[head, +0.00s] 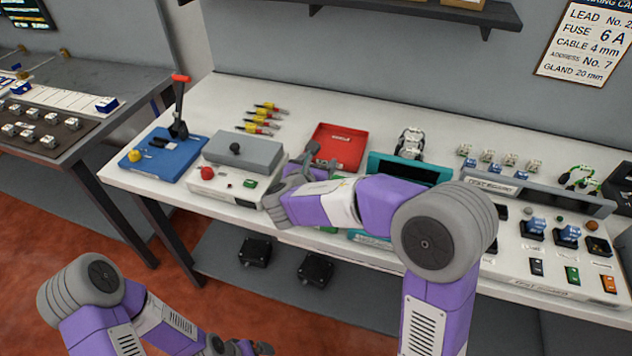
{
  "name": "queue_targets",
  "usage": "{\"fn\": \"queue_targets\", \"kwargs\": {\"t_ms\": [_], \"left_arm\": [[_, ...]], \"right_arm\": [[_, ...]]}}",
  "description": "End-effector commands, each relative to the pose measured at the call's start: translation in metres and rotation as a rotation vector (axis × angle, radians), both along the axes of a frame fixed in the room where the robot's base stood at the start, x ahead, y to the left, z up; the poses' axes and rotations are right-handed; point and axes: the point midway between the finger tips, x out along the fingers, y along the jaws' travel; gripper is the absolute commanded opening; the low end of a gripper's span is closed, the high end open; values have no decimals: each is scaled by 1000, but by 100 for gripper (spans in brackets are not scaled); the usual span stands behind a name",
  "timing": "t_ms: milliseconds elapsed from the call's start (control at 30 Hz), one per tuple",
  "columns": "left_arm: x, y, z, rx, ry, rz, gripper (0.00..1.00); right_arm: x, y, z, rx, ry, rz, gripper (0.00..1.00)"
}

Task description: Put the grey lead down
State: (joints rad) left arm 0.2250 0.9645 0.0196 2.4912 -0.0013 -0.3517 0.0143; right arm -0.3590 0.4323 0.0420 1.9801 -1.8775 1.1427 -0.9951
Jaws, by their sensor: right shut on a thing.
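My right gripper (312,158) is over the white table, between the grey box and the red tray. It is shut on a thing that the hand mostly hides. I take this to be the grey lead, but its shape and ends cannot be made out against the grey fingers. I cannot tell whether it touches anything below. My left gripper (240,347) is low at the bottom edge, partly cut off and well away from the table top; its jaws are too small to read.
The red tray (325,161) and teal tray (379,166) stand behind my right arm. A grey box (262,150) and blue lever base (165,160) are at left. Several red-yellow tools (263,115) lie behind. A test board (545,263) fills the right. Bare table shows at the back.

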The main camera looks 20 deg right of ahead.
Motion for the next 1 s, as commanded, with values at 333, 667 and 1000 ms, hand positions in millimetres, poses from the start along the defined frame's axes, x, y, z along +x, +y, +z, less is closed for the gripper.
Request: {"fn": "queue_targets", "kwargs": {"t_ms": [333,667,1000], "left_arm": [[0,0,-20,0,-1,0,100],[0,0,-20,0,-1,0,100],[0,0,-21,0,-1,0,100]], "right_arm": [[0,0,-49,0,3,1,34],[0,0,-51,0,0,1,34],[0,0,-52,0,0,0,92]]}}
